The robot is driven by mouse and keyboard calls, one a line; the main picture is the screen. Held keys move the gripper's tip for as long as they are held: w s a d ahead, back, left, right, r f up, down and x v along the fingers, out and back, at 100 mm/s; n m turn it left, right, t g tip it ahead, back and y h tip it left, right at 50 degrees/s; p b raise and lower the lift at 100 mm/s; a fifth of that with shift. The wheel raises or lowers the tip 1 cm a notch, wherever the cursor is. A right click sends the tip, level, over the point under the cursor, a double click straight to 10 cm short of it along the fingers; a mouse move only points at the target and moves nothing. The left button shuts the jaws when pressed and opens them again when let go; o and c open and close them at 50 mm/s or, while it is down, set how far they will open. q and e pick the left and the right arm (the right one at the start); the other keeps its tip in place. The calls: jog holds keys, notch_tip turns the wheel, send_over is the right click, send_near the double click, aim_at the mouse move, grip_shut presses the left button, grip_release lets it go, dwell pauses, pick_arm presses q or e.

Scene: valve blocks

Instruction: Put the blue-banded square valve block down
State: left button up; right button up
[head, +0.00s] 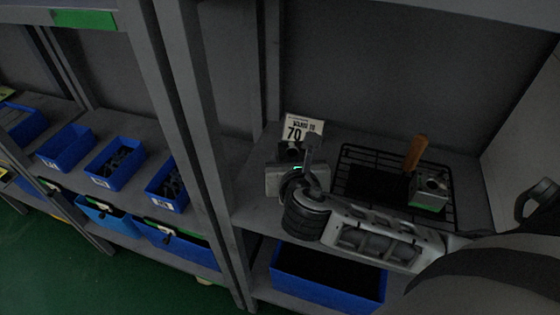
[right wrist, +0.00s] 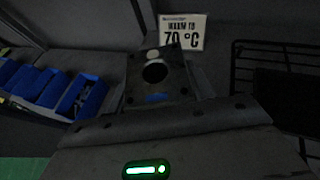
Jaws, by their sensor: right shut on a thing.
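My right gripper (head: 289,162) reaches over the shelf from the right and is shut on the blue-banded square valve block (head: 291,151). In the right wrist view the block (right wrist: 155,84) is dark, with a round bore facing the camera and a small blue patch below it. The fingers of the gripper (right wrist: 160,78) lie on both sides of it. The block is in front of the "70 °C" sign (head: 302,128). My gripper hides its underside, so I cannot tell whether it touches the surface below. My left gripper is not in view.
Right of my gripper is a black wire rack (head: 362,153). On it are a wooden-handled tool (head: 415,152) and a grey block with a green band (head: 431,187). A blue bin (head: 325,277) is below. Shelf uprights (head: 190,130) stand left, with several blue bins (head: 115,163) beyond.

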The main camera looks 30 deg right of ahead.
jog(key=shift+w+d+f, duration=0.3)
jog(key=shift+w+f, duration=0.35)
jog(key=shift+f, duration=0.15)
jog(key=shift+w+d+f, duration=0.1)
jog(key=shift+w+f, duration=0.15)
jog(key=shift+f, duration=0.1)
jog(key=f+b, duration=0.3)
jog(key=shift+w+f, duration=0.25)
jog(key=shift+f, duration=0.15)
jog(key=shift+s, duration=0.2)
jog(key=o, duration=1.4)
jog(key=shift+f, duration=0.2)
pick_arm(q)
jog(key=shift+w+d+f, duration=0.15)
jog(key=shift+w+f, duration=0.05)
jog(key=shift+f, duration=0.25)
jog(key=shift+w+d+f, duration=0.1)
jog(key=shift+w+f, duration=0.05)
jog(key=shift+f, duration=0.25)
pick_arm(e)
jog(key=shift+r, duration=0.15)
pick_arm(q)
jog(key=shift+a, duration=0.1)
pick_arm(e)
jog(key=shift+r, duration=0.1)
jog(key=v, duration=1.2)
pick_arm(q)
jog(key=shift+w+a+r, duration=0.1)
pick_arm(e)
jog(key=shift+w, duration=0.1)
